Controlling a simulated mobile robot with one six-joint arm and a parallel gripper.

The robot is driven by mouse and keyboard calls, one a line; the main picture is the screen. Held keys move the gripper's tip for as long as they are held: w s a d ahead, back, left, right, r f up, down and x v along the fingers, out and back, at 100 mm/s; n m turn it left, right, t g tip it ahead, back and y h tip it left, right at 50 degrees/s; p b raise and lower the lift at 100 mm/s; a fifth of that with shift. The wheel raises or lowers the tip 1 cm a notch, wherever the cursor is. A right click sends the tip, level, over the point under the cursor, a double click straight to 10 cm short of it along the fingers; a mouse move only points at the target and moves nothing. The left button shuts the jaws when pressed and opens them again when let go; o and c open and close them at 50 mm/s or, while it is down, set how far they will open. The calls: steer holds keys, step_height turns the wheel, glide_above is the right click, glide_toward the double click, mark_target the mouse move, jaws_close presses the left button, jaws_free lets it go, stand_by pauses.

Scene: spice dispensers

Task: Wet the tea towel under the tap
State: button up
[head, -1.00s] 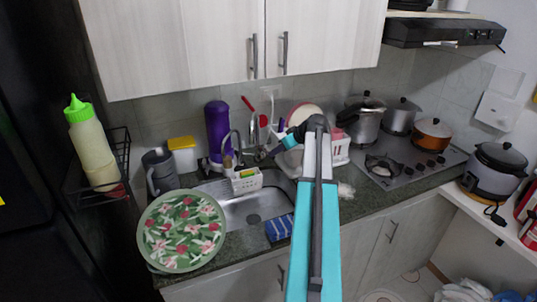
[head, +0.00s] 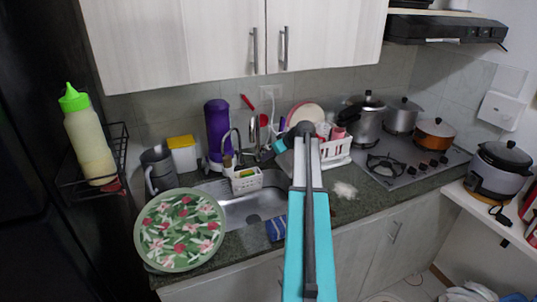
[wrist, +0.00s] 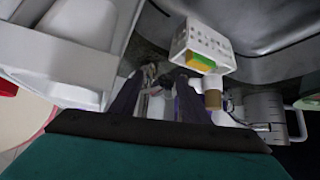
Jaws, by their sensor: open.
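A blue striped cloth (head: 275,229), which looks like the tea towel, lies at the front right edge of the sink (head: 240,214). My arm hides part of it in the head view, and it does not show in the wrist view. The tap (head: 237,139) is a curved chrome spout at the back of the sink. My gripper (head: 279,145) is behind the sink's back right side, away from the cloth. In the wrist view, my gripper (wrist: 157,92) has its two dark fingers apart, with nothing seen held between them.
A white caddy (head: 246,181) with a sponge hangs at the sink's back; it also shows in the wrist view (wrist: 204,46). A purple bottle (head: 217,130) stands behind. A white dish rack (head: 336,151) is right, and a floral plate (head: 180,230) is left of the sink.

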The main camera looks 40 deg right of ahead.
steer(key=c, duration=0.7)
steer(key=shift+r, duration=0.1)
steer(key=shift+w+r, duration=0.2)
steer(key=shift+r, duration=0.4)
steer(key=o, duration=0.8)
